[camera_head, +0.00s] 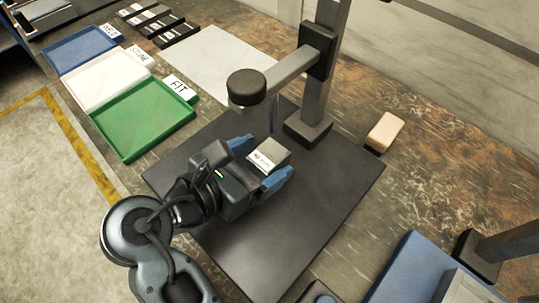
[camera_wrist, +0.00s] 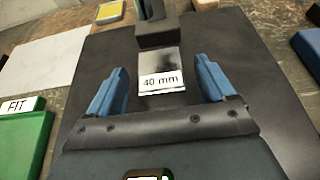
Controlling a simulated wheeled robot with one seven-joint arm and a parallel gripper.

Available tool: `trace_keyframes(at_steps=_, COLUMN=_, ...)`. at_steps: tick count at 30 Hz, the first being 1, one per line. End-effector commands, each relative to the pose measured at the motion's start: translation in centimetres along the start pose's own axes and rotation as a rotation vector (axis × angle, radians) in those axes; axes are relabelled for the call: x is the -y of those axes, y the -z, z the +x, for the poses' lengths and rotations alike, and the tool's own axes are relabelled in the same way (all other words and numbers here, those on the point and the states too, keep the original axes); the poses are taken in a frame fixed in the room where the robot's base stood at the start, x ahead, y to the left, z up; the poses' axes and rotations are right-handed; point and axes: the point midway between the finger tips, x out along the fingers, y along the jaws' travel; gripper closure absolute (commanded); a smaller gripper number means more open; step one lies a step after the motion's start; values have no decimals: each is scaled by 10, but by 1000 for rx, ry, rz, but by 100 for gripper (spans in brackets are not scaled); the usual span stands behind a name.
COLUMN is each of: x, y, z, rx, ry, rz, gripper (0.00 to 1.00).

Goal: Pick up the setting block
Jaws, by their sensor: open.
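The setting block (camera_wrist: 165,65) is a small metallic block with a white label reading "40 mm". It sits on the dark mat (camera_wrist: 240,45) just in front of the stand's dark base. In the head view the block (camera_head: 270,155) shows between the two blue fingers. My gripper (camera_wrist: 160,84) is open, with one blue finger on each side of the block and a visible gap on both sides. The gripper also shows in the head view (camera_head: 265,160). Whether the fingertips are at the block's height is hard to tell.
A stand with a post (camera_head: 314,90) and a side arm ending in a black round head (camera_head: 247,87) rises close behind the block. A green FIT tray (camera_head: 130,140), a white tray (camera_head: 80,98) and a blue tray (camera_head: 60,58) lie left. A beige block (camera_head: 385,130) lies right.

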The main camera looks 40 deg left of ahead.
Motion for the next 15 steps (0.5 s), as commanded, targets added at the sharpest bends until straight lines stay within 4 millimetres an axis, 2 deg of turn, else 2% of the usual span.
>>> trace_keyframes(at_steps=3, x=1, y=0, z=16, rx=0, ry=2, rz=0, gripper=17)
trace_keyframes(at_steps=6, x=0, y=0, z=23, rx=0, ry=1, rz=0, gripper=17)
trace_keyframes(at_steps=13, x=0, y=0, z=24, rx=0, ry=0, rz=0, gripper=17)
trace_keyframes(at_steps=15, x=0, y=0, z=24, rx=0, ry=0, rz=0, gripper=22)
